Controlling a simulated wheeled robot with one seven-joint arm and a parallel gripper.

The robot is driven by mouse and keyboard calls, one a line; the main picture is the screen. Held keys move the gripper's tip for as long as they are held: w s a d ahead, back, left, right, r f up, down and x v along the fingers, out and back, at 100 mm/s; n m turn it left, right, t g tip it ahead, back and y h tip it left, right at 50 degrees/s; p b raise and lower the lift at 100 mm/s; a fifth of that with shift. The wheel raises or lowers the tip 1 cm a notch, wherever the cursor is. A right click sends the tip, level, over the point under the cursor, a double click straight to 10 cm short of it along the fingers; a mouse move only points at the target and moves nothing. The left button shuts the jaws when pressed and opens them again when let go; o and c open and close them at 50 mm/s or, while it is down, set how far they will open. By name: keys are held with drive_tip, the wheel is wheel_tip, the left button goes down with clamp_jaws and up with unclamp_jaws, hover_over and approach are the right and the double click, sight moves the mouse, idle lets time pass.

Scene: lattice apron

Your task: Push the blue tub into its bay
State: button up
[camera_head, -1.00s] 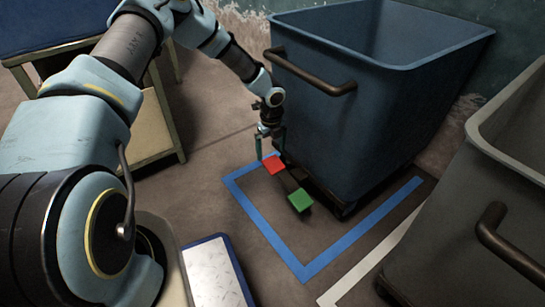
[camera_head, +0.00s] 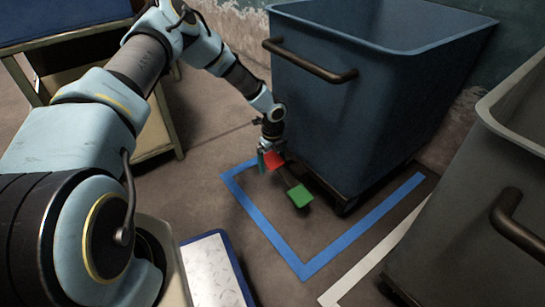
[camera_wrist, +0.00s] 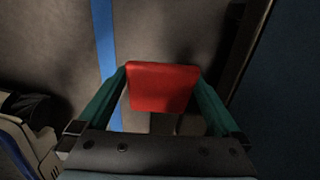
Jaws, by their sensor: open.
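The blue tub (camera_head: 335,110) stands upright on a dark wheeled base, its bar handle (camera_head: 310,62) facing me. Its front end is over the bay outlined in blue tape (camera_head: 265,237). A red pedal (camera_head: 274,160) and a green pedal (camera_head: 299,196) stick out low at its front. My gripper (camera_head: 280,163) points down at the red pedal. In the wrist view the red pedal (camera_wrist: 162,88) lies between the spread teal fingers of my gripper (camera_wrist: 160,72). Whether the fingers touch it I cannot tell. The tub's far wheels are hidden.
A grey tub (camera_head: 470,195) with a handle stands close on the right, beside a white tape line (camera_head: 375,255). A table (camera_head: 155,130) is at the left. A metal plate with a blue edge (camera_head: 212,270) is near my base. The floor inside the blue tape's front is clear.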

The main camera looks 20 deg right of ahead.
wheel_tip(320, 180, down, 4)
drive_tip(key=shift+r+b, duration=0.15)
drive_tip(key=shift+b, duration=0.4)
clamp_jaws()
idle(0.6)
